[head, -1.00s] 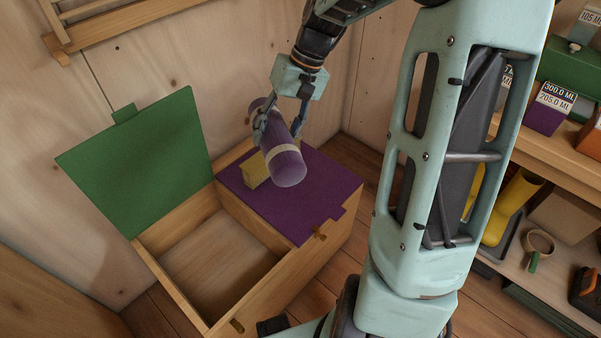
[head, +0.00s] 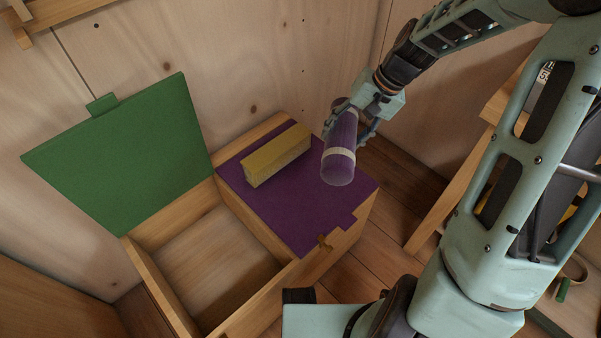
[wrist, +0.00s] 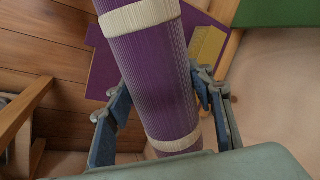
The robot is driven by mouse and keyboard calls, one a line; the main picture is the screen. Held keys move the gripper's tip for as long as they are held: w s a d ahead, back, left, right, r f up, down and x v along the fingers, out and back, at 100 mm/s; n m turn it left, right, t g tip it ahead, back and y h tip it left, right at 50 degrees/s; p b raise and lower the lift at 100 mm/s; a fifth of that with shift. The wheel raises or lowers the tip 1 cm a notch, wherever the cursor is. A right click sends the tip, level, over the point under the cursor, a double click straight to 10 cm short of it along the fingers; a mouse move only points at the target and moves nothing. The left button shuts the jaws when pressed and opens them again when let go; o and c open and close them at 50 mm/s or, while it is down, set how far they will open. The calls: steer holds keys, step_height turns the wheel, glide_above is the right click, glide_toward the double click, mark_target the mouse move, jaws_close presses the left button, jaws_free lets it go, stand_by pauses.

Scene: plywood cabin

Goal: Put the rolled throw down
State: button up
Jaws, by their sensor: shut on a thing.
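The rolled throw (head: 339,160) is a purple roll with cream bands. My gripper (head: 352,128) is shut on it and holds it in the air over the right edge of the chest's purple lid. In the wrist view the throw (wrist: 152,75) runs between the two fingers (wrist: 163,100), with its lower end partly hidden by the gripper body. The wooden chest (head: 270,300) has two compartments. The left one is open and looks empty, with its green lid (head: 125,155) raised. The right one is shut under the purple lid (head: 290,215).
A yellow block (head: 276,155) lies on the purple lid towards its back; it also shows in the wrist view (wrist: 208,47). A wooden shelf (head: 470,165) stands on the right. Plywood walls close off the back. Bare floor (head: 390,205) lies between chest and shelf.

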steer(key=s+a+f+m+t+h+p, duration=0.1)
steer(key=s+a+f+m+t+p, duration=0.35)
steer(key=s+f, duration=0.75)
steer(key=m+g+b, duration=0.2)
steer(key=m+b, duration=0.1)
steer(key=b, duration=0.4)
glide_toward(314, 191)
steer(key=shift+w+a+f, duration=0.1)
steer(key=shift+w+a, duration=0.05)
steer(key=shift+a, duration=0.35)
steer(key=shift+w+a, duration=0.15)
steer(key=shift+a, duration=0.3)
steer(key=shift+w+f+b, duration=0.2)
steer(key=shift+f+b, duration=0.05)
steer(key=shift+f, duration=0.75)
steer(key=shift+w+f+b, duration=0.2)
steer(key=shift+f, duration=0.8)
